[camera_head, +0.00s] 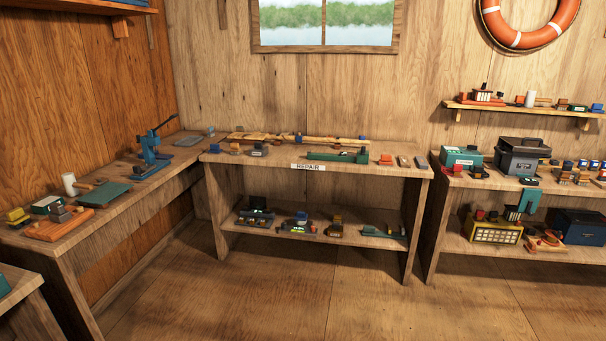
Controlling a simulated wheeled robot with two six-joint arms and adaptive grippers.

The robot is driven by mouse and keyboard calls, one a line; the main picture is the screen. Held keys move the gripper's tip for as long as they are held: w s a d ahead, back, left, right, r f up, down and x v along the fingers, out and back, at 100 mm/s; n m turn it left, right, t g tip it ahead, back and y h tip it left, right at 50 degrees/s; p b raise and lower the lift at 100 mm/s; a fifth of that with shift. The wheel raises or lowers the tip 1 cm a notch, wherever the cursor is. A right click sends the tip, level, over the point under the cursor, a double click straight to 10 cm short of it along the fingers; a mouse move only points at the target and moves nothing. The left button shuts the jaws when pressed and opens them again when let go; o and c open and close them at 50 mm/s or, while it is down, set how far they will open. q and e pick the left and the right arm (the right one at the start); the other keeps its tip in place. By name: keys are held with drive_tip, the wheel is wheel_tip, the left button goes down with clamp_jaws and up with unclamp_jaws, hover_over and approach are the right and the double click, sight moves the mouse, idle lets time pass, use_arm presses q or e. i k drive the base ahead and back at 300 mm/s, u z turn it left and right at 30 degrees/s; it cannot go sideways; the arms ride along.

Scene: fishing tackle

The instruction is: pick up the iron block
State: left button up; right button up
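I cannot tell for certain which thing is the iron block. A plain dark grey block (420,161) lies at the right end of the bench labelled REPAIR. A dark block (259,150) lies near that bench's left front edge. A grey piece (60,213) sits with the orange-brown board on the left bench. All are small and far off, so their material is unclear. Neither of my grippers is in view.
The REPAIR bench (311,168) stands ahead, with a lower shelf (272,230) holding several small items. A left bench (125,200) carries a blue press (150,155). Shelving with boxes (518,155) stands right. The wooden floor (330,290) ahead is clear.

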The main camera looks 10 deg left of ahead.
sight(59, 214)
drive_tip(key=u, duration=0.35)
drive_tip(key=i, duration=2.35)
drive_tip(key=u, duration=1.45)
drive_tip(key=i, duration=1.6)
drive_tip(key=u, duration=0.65)
